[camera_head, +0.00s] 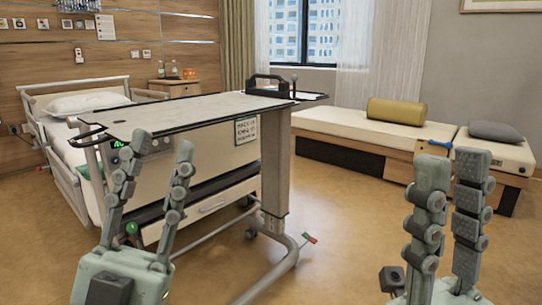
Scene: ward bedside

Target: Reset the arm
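My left gripper (163,150) is raised at the lower left, fingers pointing up, in front of the overbed table. Its two fingers stand apart with a clear gap between them, and nothing shows in it. My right gripper (450,165) is raised at the lower right, fingers pointing up. Its two fingers stand apart with a narrower gap, with floor and the daybed behind them. A small blue thing shows beside the left finger's tip. No object is clearly held in either gripper.
The overbed table (200,112) stands in front of the hospital bed (80,103), its wheeled base reaching forward. A black-handled item (270,88) is at its far right end. A daybed (350,128) with a yellow bolster (396,111) lines the window.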

